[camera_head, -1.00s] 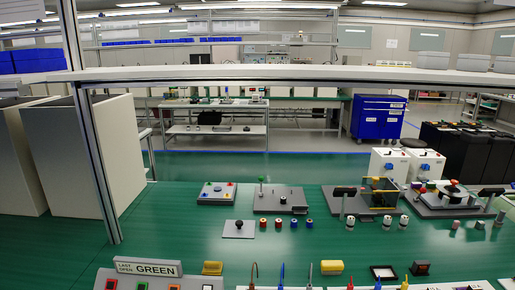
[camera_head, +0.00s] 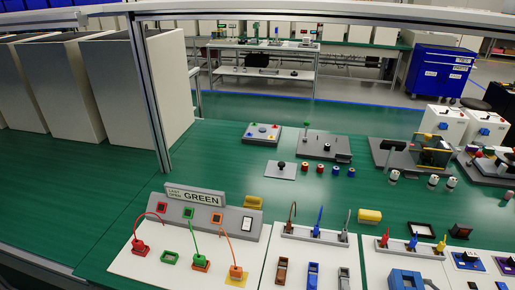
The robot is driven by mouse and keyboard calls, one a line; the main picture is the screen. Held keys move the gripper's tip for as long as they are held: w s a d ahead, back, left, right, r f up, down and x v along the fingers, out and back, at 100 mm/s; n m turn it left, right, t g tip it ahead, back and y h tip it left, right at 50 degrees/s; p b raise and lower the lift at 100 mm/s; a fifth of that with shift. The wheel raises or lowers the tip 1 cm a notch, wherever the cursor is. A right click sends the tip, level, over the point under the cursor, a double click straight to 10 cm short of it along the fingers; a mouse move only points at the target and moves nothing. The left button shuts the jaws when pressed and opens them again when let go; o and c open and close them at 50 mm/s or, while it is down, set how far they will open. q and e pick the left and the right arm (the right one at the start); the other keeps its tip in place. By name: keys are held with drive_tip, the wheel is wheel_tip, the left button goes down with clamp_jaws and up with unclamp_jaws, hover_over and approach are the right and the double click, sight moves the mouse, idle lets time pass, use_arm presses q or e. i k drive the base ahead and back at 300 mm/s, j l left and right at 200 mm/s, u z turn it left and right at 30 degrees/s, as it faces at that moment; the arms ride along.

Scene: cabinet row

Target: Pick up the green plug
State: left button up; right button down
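The green plug (camera_head: 200,260) is small in the head view, at the lower left of the work surface. It sits on an orange-red square base, and a green cable rises from it to the upright panel (camera_head: 237,219) behind. A red plug (camera_head: 139,246) with a red cable stands to its left. An orange plug (camera_head: 236,271) with an orange cable stands to its right. A sign on the panel (camera_head: 197,195) reads "LAST OPEN GREEN". Neither of my grippers is in view.
A board with brown, blue and grey plugs (camera_head: 315,235) stands to the right. A yellow block (camera_head: 369,216) lies behind it. A metal post (camera_head: 151,100) rises at the left of the green table (camera_head: 90,195).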

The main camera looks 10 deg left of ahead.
sight(201, 261)
drive_tip(key=u, duration=1.15)
